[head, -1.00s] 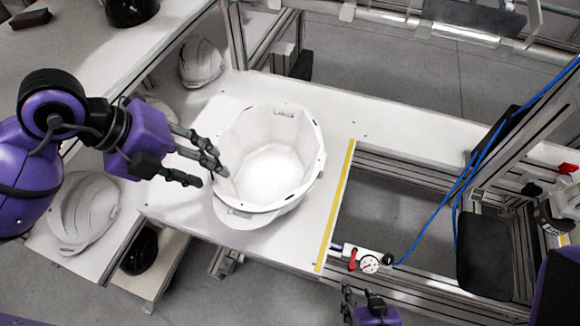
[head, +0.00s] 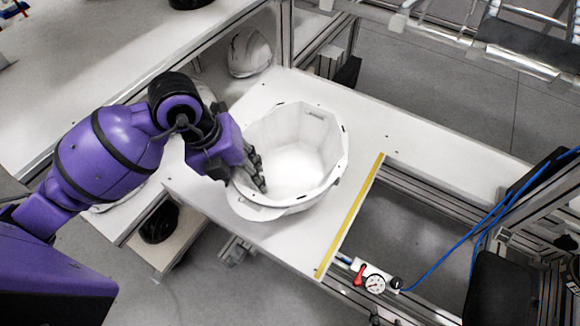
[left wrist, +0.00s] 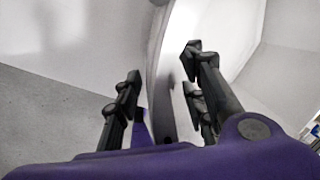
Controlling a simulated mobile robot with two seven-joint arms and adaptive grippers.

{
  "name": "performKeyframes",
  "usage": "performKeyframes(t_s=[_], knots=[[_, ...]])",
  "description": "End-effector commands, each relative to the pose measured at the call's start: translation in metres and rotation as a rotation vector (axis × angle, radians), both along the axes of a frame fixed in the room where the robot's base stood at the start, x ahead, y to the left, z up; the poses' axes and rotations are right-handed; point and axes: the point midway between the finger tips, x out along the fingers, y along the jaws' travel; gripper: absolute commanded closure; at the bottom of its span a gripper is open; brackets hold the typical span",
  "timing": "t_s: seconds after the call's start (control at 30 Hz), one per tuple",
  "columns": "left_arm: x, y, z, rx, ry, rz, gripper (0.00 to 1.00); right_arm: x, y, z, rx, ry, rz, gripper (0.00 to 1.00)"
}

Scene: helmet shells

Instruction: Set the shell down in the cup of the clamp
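The white helmet shell (head: 292,150) lies open side up on the white bench, its brim toward the front left. My left gripper (head: 258,180) is at the shell's left rim in the head view. In the left wrist view, the gripper (left wrist: 160,95) is open, with the shell's rim (left wrist: 163,60) between its fingers. A gap shows on the left finger's side; contact on the other side is unclear. A small dark tip at the head view's bottom edge may be my right gripper; its state cannot be told. I cannot make out the clamp's cup.
The white bench (head: 420,150) has free room right of the shell. A yellow strip (head: 350,215) edges an open metal frame. A gauge with a red lever (head: 375,283) and a blue hose (head: 450,240) are there. Another helmet shell (head: 250,52) stands behind.

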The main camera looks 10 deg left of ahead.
Motion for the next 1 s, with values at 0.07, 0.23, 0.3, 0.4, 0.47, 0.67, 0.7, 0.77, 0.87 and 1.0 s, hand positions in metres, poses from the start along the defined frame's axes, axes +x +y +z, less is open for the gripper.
performKeyframes(t_s=[0.07,0.23,0.3,0.4,0.47,0.67,0.7,0.77,0.87,1.0], knots=[[0.001,-0.0026,-0.0089,-0.001,0.001,0.001,0.62,-0.0007,0.0,-0.0009,0.0,0.002,0.0,0.6],[0.0016,-0.0034,-0.0135,0.0,0.0,0.001,0.62,-0.0008,0.0,-0.001,0.0,0.002,0.0,0.6],[0.0016,-0.0034,-0.0132,0.0,-0.001,0.0,0.62,-0.0008,0.0,-0.001,0.0,0.002,0.0,0.6],[0.0017,-0.0033,-0.013,0.0,-0.001,0.0,0.69,-0.0009,-0.0001,-0.0009,0.0,0.002,0.0,0.6],[0.0017,-0.0034,-0.013,0.0,-0.001,0.0,0.77,-0.001,-0.0001,-0.001,0.0,0.002,0.0,0.6],[0.0016,-0.0032,-0.0129,0.0,-0.001,0.0,1.0,-0.0011,-0.0001,-0.0011,0.0,0.002,0.0,0.6],[0.0017,-0.0031,-0.0129,0.0,-0.001,0.001,1.0,-0.0011,-0.0001,-0.0011,0.0,0.002,0.0,0.6],[0.0016,-0.0031,-0.013,0.001,0.0,0.001,1.0,-0.0011,-0.0001,-0.0011,0.0,0.002,0.0,0.6],[0.0015,-0.0029,-0.0131,0.001,0.001,0.001,1.0,-0.0011,0.0,-0.0011,0.0,0.002,0.0,0.6],[0.0017,-0.003,-0.0129,0.001,0.0,0.001,1.0,-0.0011,0.0,-0.0011,0.0,0.003,0.0,0.6]])
